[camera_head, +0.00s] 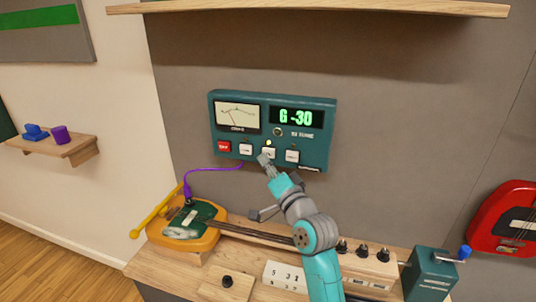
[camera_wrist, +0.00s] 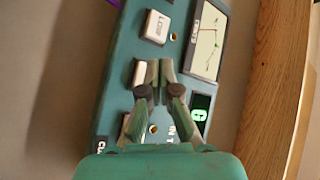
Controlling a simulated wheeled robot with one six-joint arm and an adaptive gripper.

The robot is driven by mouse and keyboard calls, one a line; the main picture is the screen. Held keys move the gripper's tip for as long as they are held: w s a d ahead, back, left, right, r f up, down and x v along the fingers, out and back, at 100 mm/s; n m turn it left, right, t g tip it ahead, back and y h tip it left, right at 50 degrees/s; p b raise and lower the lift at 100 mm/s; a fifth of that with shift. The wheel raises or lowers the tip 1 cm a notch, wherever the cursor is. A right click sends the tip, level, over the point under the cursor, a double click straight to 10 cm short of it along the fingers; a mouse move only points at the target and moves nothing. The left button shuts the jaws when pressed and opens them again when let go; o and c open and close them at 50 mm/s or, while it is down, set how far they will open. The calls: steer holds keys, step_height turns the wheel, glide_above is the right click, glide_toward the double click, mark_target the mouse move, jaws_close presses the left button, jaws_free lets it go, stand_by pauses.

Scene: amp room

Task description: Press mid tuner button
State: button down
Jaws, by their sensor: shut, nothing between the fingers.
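The teal tuner box (camera_head: 317,139) hangs on the grey wall and shows a needle meter (camera_head: 238,116) and a green "G -30" display (camera_head: 297,117). Along its lower edge are a red button (camera_head: 224,146) and three white buttons. In the wrist view the mid button (camera_wrist: 139,72) sits between the "LOW" button (camera_wrist: 157,27) and another white button (camera_wrist: 125,124). My gripper (camera_head: 264,159) is shut and empty, its fingertips (camera_wrist: 159,66) at the mid button and partly covering it. I cannot tell whether they touch.
A purple cable (camera_head: 205,169) runs from the tuner to an orange-and-green guitar (camera_head: 205,237) on the wooden bench below. A small crank box (camera_head: 432,272) stands at the bench's right. A wooden shelf (camera_head: 320,8) runs above the tuner. The wall around the tuner is clear.

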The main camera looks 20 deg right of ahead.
steer(key=s+a, duration=0.1)
steer(key=s, duration=0.1)
steer(key=s+a, duration=0.2)
stand_by(0.5)
stand_by(0.6)
steer(key=s+d+f+n+g+h, duration=0.1)
steer(key=s+f+n+g+h, duration=0.15)
steer(key=s+f, duration=2.05)
steer(key=s+f+n+g, duration=0.3)
steer(key=s+n, duration=0.4)
steer(key=s, duration=2.1)
steer(key=shift+s, duration=0.35)
